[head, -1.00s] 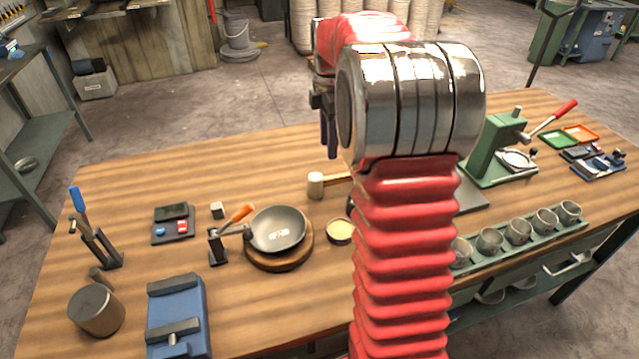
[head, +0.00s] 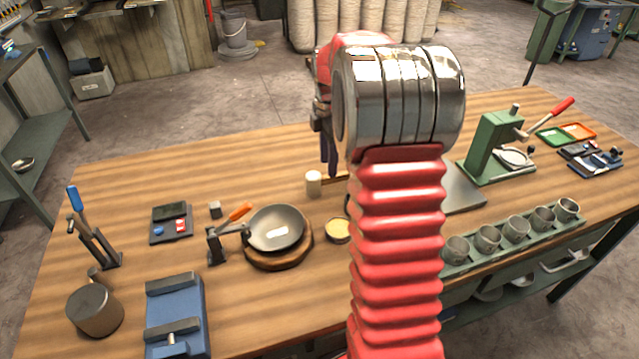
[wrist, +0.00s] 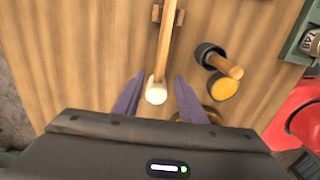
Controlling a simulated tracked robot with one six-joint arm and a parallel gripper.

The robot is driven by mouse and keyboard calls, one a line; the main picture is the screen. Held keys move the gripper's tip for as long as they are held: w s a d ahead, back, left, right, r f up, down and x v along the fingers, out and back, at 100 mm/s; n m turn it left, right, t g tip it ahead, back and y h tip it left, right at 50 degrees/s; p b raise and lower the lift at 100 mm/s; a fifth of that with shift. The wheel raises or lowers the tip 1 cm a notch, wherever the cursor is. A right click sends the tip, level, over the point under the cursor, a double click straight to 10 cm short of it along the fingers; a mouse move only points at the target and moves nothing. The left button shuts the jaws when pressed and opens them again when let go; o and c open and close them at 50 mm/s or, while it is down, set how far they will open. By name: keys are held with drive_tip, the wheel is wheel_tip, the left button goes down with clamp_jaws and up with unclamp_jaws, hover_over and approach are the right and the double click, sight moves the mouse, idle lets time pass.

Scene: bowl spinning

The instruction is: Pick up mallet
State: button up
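The mallet lies on the wooden workbench, with its pale head (head: 314,183) left of my red arm and most of its handle hidden behind the arm. In the wrist view the mallet's head (wrist: 156,92) is near the fingertips and its wooden handle (wrist: 169,42) runs up the picture. My gripper (wrist: 157,95) is open, with one dark purple finger on each side of the mallet head and gaps on both sides. In the head view one finger of my gripper (head: 330,160) shows just behind the mallet; its exact height cannot be told.
A small bowl of yellow stuff (head: 338,230) and a dark pan (head: 275,228) on a round board stand in front of the mallet. Bare bench is left of the mallet.

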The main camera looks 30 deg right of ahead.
sight(328, 180)
drive_tip(key=shift+f, duration=1.15)
drive_tip(key=shift+f, duration=0.1)
drive_tip(key=shift+w+f, duration=0.1)
drive_tip(key=shift+f, duration=2.4)
drive_tip(key=shift+c, duration=0.5)
clamp_jaws()
